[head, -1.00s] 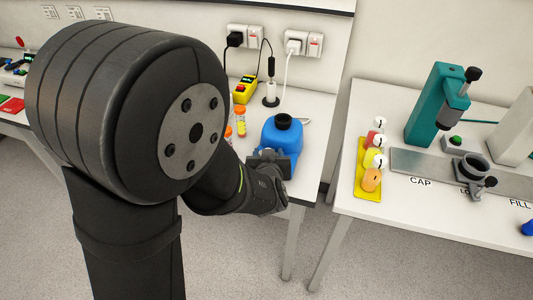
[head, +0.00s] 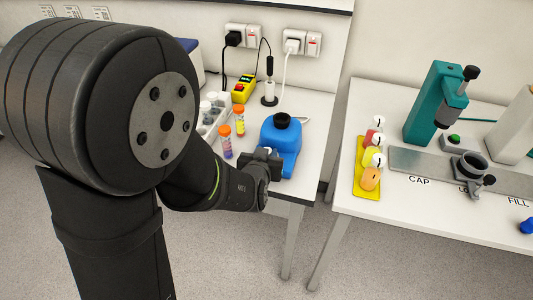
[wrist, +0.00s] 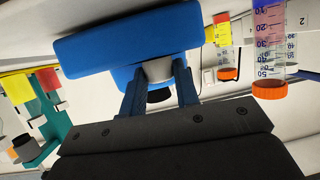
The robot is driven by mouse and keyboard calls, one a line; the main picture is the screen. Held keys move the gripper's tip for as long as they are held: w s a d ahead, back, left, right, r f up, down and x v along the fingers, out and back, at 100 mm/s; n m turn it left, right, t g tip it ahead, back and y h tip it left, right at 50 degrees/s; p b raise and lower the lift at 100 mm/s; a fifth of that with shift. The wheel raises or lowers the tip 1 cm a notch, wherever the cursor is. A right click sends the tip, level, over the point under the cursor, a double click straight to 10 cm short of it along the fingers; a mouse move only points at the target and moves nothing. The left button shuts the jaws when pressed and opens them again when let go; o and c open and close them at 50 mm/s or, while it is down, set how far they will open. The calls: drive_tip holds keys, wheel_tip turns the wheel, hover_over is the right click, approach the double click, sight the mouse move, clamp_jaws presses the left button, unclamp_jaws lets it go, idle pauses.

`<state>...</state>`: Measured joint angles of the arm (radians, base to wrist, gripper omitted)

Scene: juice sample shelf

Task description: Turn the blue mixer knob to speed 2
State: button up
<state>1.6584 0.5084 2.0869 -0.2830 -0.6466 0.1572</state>
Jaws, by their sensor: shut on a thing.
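The blue mixer (head: 282,133) with a black cup on top stands on the left bench in the head view. It fills the upper middle of the wrist view (wrist: 100,48), tilted there. Its pale knob (wrist: 158,70) is on the side facing me. My gripper (wrist: 157,85) has its two blue fingers on either side of this knob, shut on it. In the head view my gripper (head: 263,157) is against the front of the mixer and hides most of the knob. I see no speed marks on the mixer.
Tubes with orange caps (head: 239,121) stand just left of the mixer, near my arm. A yellow box with a red button (head: 243,89) is behind them. A gap separates this bench from the right bench (head: 400,215), with its yellow rack and teal press.

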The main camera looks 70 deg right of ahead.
drive_tip(key=shift+w+d+r+m+g, duration=0.1)
drive_tip(key=shift+w+r+m+g, duration=0.05)
drive_tip(key=shift+m+g, duration=1.2)
drive_tip(key=o, duration=1)
drive_tip(key=shift+c, duration=0.2)
drive_tip(key=shift+a, duration=0.2)
drive_tip(key=v, duration=1.7)
drive_tip(key=shift+w, duration=0.2)
